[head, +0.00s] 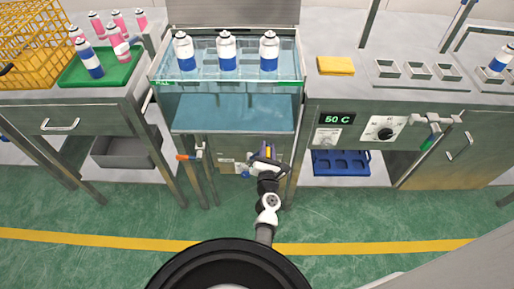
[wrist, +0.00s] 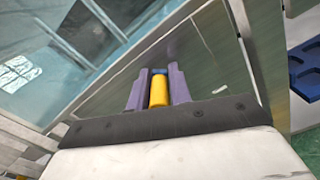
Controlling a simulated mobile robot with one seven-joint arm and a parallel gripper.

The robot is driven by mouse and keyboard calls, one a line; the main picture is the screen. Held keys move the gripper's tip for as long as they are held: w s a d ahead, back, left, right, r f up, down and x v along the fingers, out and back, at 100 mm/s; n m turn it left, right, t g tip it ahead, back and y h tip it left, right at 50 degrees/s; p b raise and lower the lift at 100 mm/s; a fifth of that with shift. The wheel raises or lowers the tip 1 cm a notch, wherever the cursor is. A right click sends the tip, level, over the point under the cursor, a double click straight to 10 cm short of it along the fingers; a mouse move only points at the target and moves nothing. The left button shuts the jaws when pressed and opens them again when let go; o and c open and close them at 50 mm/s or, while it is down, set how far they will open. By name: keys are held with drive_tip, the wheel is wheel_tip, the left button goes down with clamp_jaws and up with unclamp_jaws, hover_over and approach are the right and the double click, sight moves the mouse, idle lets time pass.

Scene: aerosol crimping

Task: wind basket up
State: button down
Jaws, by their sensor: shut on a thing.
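My gripper (wrist: 158,84) is shut on a yellow cylindrical handle (wrist: 158,92), which sits between its purple fingers in the wrist view. In the head view my gripper (head: 267,152) is low at the front of the water bath, near its right side. The glass-fronted bath (head: 163,104) holds clear blue water. Three white cans with blue bands (head: 227,52) stand in a row at its top, their upper parts above the front rim. The basket under them is hard to make out. The mechanism behind the handle is mostly hidden by my gripper.
An orange-handled valve (head: 188,156) sticks out left of my gripper. A control panel reading 50 C (head: 336,120) and a blue rack (head: 341,163) are to the right. A green tray (head: 108,72) and yellow wire crate (head: 38,50) stand at left. The floor in front is clear.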

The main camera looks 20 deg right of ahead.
sight(277, 155)
drive_tip(key=d+f+m, duration=0.1)
drive_tip(key=m, duration=0.1)
drive_tip(key=s+d+f+m, duration=0.1)
drive_tip(key=f+m, duration=0.1)
drive_tip(key=d+f+m+b, duration=0.1)
drive_tip(key=shift+s+d+f+m, duration=0.15)
drive_tip(key=shift+d+f+m, duration=0.2)
drive_tip(key=shift+f+m, duration=0.05)
drive_tip(key=f+m, duration=0.1)
drive_tip(key=f+m+b, duration=0.1)
drive_tip(key=m, duration=0.1)
drive_tip(key=shift+s+d+f, duration=0.1)
drive_tip(key=shift+d+f, duration=0.2)
drive_tip(key=shift+f+b, duration=0.35)
drive_tip(key=shift+f, duration=0.2)
drive_tip(key=shift+a+f, duration=0.1)
drive_tip(key=shift+f, duration=0.1)
drive_tip(key=shift+a, duration=0.15)
drive_tip(key=c, duration=1.3)
unclamp_jaws()
drive_tip(key=shift+f, duration=0.1)
drive_tip(key=shift+c, duration=0.2)
drive_tip(key=shift+r, duration=0.2)
